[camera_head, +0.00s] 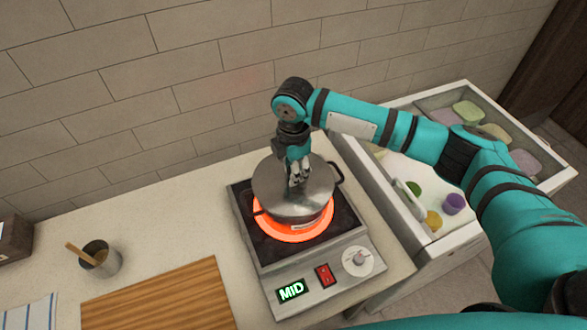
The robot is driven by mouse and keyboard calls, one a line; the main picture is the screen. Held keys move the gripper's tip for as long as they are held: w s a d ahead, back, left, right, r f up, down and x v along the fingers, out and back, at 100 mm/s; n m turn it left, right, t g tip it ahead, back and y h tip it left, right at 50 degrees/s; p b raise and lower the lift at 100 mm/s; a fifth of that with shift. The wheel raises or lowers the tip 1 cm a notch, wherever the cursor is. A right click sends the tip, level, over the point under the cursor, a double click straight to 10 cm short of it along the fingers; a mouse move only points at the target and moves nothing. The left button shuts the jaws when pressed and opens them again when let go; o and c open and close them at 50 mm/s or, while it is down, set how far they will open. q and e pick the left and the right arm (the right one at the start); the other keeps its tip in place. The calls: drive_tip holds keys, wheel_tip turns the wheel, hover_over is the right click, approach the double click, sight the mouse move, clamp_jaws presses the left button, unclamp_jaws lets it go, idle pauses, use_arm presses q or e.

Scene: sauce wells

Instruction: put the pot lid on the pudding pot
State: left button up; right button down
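The metal pudding pot (306,214) stands on the glowing red-orange burner of the hot plate, its side handle showing at the right. The round metal pot lid (272,183) covers the pot's top. I cannot tell whether its rim rests fully on the pot. My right gripper (297,178) points down over the middle of the lid. Its fingers are close together at the lid's centre and appear shut on the knob, which they hide. My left gripper is not in view.
The hot plate (255,245) shows "MID", with a red switch and a knob in front. A wooden board (160,300), a cup with a wooden stick (100,260) and a striped cloth (30,315) lie left. An open drawer (390,200) with coloured containers is right. The tiled wall is behind.

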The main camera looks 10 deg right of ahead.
drive_tip(key=shift+p, duration=0.85)
idle(0.7)
drive_tip(key=shift+f+p, duration=0.4)
drive_tip(key=shift+f, duration=0.35)
idle(1.2)
idle(0.3)
drive_tip(key=c, duration=1)
unclamp_jaws()
